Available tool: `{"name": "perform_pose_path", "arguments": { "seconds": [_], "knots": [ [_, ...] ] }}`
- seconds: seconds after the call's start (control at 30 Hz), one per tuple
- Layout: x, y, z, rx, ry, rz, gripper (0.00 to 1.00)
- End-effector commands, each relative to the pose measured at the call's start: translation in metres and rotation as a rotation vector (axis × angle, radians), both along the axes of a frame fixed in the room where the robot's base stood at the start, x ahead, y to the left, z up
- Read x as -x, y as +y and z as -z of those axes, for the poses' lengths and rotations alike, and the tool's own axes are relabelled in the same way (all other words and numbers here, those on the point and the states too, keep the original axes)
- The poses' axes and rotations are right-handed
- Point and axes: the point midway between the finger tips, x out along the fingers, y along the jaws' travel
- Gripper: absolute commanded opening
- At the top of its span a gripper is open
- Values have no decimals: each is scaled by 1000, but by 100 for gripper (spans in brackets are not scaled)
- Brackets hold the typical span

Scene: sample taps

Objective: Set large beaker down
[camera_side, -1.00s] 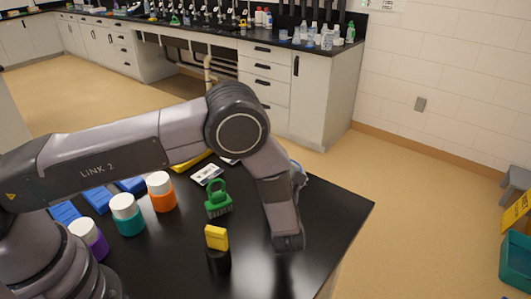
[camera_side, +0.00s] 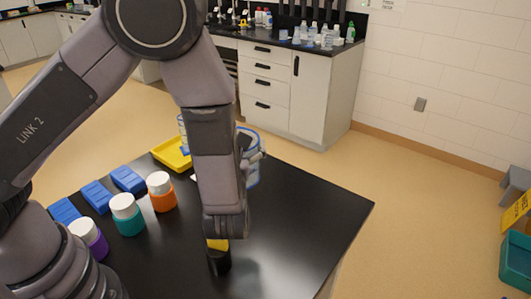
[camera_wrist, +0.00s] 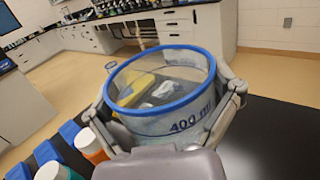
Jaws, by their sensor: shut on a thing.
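The large beaker (camera_wrist: 175,120) is clear, with a blue rim and a "400 ml" mark. It fills the middle of the wrist view, upright or nearly so. My gripper (camera_wrist: 172,100) is shut on it, one finger on each side of its wall. In the side view the beaker (camera_side: 253,172) shows only partly, to the right of my forearm. My gripper (camera_side: 247,162) is mostly hidden there. I cannot tell whether the beaker's base touches the black table (camera_side: 300,225).
A yellow tray (camera_side: 170,154) with a smaller clear vessel (camera_side: 182,128) is at the back left. White-capped orange (camera_side: 162,195), teal (camera_side: 128,217) and purple (camera_side: 92,238) bottles stand left, near blue blocks (camera_side: 98,195). A black holder (camera_side: 219,262) stands in front. The table's right side is clear.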

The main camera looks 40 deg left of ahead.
Motion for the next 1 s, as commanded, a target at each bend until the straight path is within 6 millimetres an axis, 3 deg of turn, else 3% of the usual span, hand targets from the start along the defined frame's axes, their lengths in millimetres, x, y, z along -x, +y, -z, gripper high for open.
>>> {"name": "perform_pose_path", "arguments": {
  "seconds": [0.4,0.67,1.0],
  "knots": [
    [-55,86,1,2,1,-90,54],
    [-75,139,1,-1,0,-132,54],
    [-75,134,48,-2,2,-124,54]
  ]
}}
